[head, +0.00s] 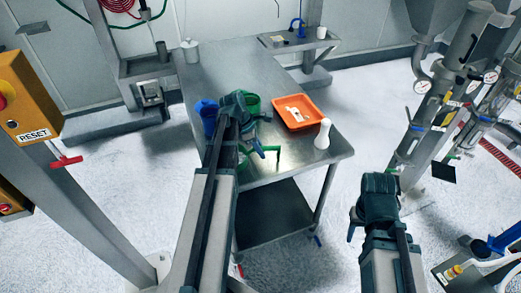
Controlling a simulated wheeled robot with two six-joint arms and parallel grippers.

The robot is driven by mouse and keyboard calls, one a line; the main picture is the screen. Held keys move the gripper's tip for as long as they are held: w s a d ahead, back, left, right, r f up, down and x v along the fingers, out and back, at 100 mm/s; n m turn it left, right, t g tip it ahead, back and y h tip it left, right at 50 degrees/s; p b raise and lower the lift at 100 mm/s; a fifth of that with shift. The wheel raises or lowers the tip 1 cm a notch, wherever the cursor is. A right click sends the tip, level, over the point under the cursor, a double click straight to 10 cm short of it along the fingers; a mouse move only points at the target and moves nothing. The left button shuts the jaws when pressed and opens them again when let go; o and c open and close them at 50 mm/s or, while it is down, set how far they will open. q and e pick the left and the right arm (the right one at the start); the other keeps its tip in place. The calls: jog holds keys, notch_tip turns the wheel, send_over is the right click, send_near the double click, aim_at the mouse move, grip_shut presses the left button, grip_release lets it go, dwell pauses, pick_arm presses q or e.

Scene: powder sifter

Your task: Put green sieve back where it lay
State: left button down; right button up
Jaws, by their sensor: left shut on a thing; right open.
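The green sieve (272,151) shows as thin green parts at the near edge of the steel table (215,75), partly hidden behind my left arm. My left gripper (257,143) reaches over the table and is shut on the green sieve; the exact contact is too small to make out. My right gripper (358,222) is open and empty, off the table at the front right.
A blue container (207,116) stands left of my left arm. An orange tray (285,118) with white items lies to the right, and a white bottle (323,134) stands near the right corner. Steel pipework (440,90) stands at right.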

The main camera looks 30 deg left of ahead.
pick_arm(q)
jog(key=shift+f+b, duration=0.6)
jog(key=shift+f, duration=0.05)
dwell(0.3)
jog(key=c, duration=0.7)
grip_release()
jog(key=shift+o, duration=0.2)
jog(key=shift+r, duration=0.2)
jog(key=p+v, duration=1.2)
jog(key=v, duration=0.1)
jog(key=shift+r+p, duration=0.25)
jog(key=shift+p, duration=0.15)
